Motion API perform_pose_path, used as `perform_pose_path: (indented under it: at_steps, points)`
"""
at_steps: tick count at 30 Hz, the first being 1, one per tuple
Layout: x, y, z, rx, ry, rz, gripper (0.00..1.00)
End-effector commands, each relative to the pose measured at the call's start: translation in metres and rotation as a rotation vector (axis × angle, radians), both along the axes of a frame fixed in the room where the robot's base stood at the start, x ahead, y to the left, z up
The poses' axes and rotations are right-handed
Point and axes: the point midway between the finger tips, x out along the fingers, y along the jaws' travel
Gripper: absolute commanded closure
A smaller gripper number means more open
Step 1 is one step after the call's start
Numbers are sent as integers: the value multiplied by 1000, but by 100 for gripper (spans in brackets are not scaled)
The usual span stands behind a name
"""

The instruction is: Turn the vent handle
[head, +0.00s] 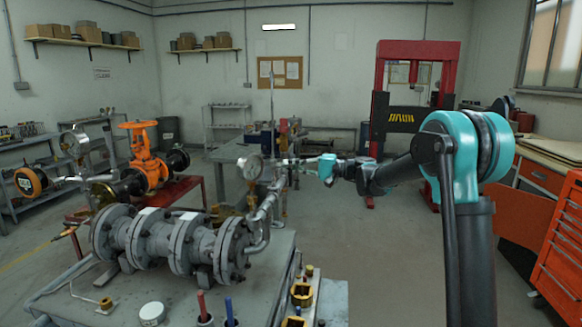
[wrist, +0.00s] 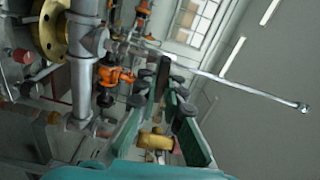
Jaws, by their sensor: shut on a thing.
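The vent handle (head: 272,105) is a long thin metal rod standing upright above the grey pipework, behind the pressure gauge. In the wrist view the handle (wrist: 250,88) runs to the right and ends in a small ball. My gripper (head: 290,161) reaches in from the right at the lower part of the handle. In the wrist view the teal and black fingers of my gripper (wrist: 172,78) meet the rod near its base. The gripper is shut on the handle; the exact contact is partly hidden by the fingertips.
A pressure gauge (head: 250,166) stands close left of the gripper. The grey flanged pipe (head: 165,240) lies on the bench below. An orange valve (head: 143,150) is further left. A red press (head: 378,90) stands behind my arm. The floor right of the bench is clear.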

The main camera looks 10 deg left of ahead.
Motion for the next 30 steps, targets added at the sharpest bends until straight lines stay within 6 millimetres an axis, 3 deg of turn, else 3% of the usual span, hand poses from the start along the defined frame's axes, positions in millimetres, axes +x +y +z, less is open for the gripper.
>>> perform_pose_path:
  at_steps: [9,23,24,30]
  points:
    - [1,0,-1,-5,97,-2,100]
    - [1,0,-1,-7,110,-2,100]
    - [1,0,-1,-7,110,-2,90]
    - [1,0,-1,-6,109,-1,70]
